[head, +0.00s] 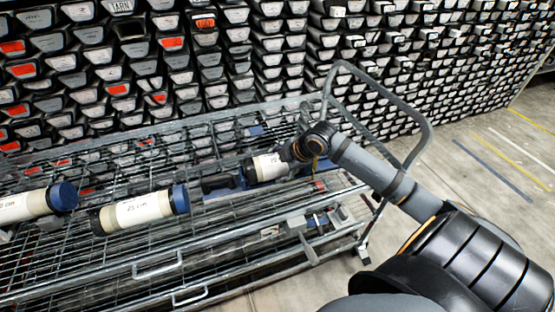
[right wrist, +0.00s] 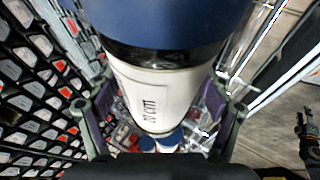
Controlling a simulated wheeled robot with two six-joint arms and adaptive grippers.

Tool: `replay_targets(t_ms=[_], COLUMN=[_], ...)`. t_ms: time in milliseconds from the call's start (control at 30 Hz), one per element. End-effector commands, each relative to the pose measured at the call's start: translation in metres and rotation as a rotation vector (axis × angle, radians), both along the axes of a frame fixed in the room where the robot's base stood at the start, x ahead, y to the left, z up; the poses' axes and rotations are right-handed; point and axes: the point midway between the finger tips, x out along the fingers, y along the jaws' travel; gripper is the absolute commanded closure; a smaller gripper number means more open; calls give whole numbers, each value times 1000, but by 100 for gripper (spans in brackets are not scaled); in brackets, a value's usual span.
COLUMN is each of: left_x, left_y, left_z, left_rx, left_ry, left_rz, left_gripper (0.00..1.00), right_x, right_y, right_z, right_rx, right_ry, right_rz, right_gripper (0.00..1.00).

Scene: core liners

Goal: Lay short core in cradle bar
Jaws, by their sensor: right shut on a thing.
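My right gripper (head: 300,150) reaches over the wire cart and is shut on a short core (head: 265,167), a white tube with a dark end and a printed label. In the right wrist view the held core (right wrist: 150,100) sits between the two fingers, with a blue cap at the top of the picture. A blue piece with a dark part (head: 222,183) lies just left of the held core; I cannot tell whether it is the cradle bar. Whether the core touches anything beneath is hidden.
A core marked 25 cm (head: 142,209) and another core (head: 40,203), both with blue caps, lie on the wire cart (head: 200,247) at left. Racks of core trays (head: 220,60) stand behind. A grey cart handle (head: 425,130) rises beside my right arm. Floor at right is clear.

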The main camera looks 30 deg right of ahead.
Motion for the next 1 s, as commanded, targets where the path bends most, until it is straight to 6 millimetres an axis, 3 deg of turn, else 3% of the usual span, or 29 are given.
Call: replay_targets(t_ms=[200,233,333,767,1000], left_x=[0,0,0,0,-1], left_y=[0,0,0,0,0], left_z=[-2,-1,-1,1,10], left_rx=[0,0,0,0,0], left_ry=[0,0,1,1,1], left_rz=[0,0,0,0,0], left_gripper=[52,52,52,52,52], right_x=[1,0,0,-1,-15], right_y=[1,0,0,-1,-6], right_z=[0,-1,-1,2,23], right_rx=[0,-1,-1,-3,-12], right_ry=[-6,0,0,-1,3], right_rz=[1,-1,-1,0,5], right_gripper=[83,16,3,0,0])
